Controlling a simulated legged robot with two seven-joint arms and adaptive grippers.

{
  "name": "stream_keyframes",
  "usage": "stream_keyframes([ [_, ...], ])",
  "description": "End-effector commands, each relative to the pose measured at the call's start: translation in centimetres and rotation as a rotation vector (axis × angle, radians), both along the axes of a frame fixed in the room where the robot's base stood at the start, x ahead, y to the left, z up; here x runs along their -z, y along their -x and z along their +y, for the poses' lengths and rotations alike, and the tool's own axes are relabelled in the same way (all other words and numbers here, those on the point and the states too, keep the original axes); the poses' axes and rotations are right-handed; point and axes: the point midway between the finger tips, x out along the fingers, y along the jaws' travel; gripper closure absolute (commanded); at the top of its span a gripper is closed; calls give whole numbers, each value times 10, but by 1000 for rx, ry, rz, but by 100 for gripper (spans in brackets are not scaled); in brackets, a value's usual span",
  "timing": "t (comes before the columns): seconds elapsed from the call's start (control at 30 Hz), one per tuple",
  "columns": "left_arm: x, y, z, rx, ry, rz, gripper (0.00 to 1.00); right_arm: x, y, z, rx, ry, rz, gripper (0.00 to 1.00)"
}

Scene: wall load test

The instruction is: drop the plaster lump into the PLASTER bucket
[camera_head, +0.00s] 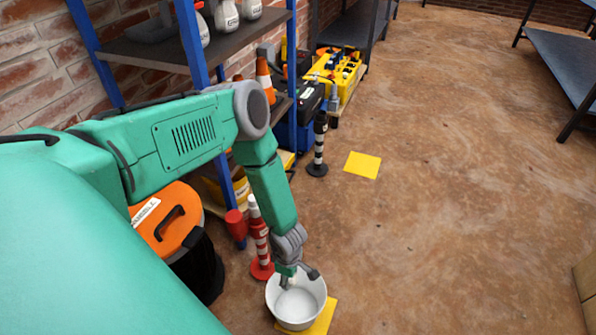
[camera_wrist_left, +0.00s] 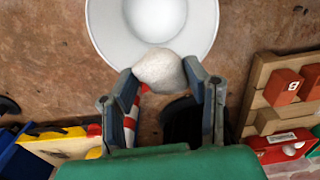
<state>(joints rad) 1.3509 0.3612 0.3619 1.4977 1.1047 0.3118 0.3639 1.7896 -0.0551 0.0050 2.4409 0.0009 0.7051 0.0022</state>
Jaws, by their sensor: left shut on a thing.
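The plaster lump (camera_wrist_left: 160,70) is a whitish, rough, rounded piece between the two fingers of my left gripper (camera_wrist_left: 163,88) in the left wrist view. The gripper is shut on it. In the head view, my left gripper (camera_head: 298,276) points down over the white bucket (camera_head: 310,312), at its far rim side. The bucket also shows in the left wrist view (camera_wrist_left: 103,28), beyond the lump. No PLASTER label is readable on it. The lump is mostly hidden by the fingers in the head view. My right gripper is not in view.
The bucket stands on a yellow floor square (camera_head: 326,318). A red-and-white striped post (camera_head: 260,245) stands close behind it. Another yellow square (camera_head: 362,165) and a black-and-white post (camera_head: 318,150) are farther back. Shelving (camera_head: 190,45) is at left. Floor at right is open.

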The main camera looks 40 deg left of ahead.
Motion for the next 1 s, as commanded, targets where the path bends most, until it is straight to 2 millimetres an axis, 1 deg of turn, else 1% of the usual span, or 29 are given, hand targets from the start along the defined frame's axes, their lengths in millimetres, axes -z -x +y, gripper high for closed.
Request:
stream_keyframes([
  [0.03, 11, 0, 0, 0, 0, 0, 90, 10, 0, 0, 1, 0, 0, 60],
  [0.23, 33, 0, 1, -1, 3, 0, 90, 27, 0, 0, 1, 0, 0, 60],
  [0.37, 37, 0, 1, 0, 3, 0, 90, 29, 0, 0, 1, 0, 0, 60],
  [0.57, 35, 0, 1, 0, 3, 0, 90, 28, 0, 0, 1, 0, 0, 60],
  [0.6, 35, 0, 0, 0, 3, 0, 52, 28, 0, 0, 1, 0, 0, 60],
  [0.63, 35, 0, 0, 0, 3, 0, 42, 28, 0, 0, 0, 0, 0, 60],
  [0.67, 35, 0, 0, 0, 2, -1, 35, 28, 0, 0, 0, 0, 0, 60],
  [1.0, 34, 0, 1, 0, 3, 0, 35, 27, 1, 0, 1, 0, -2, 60],
])
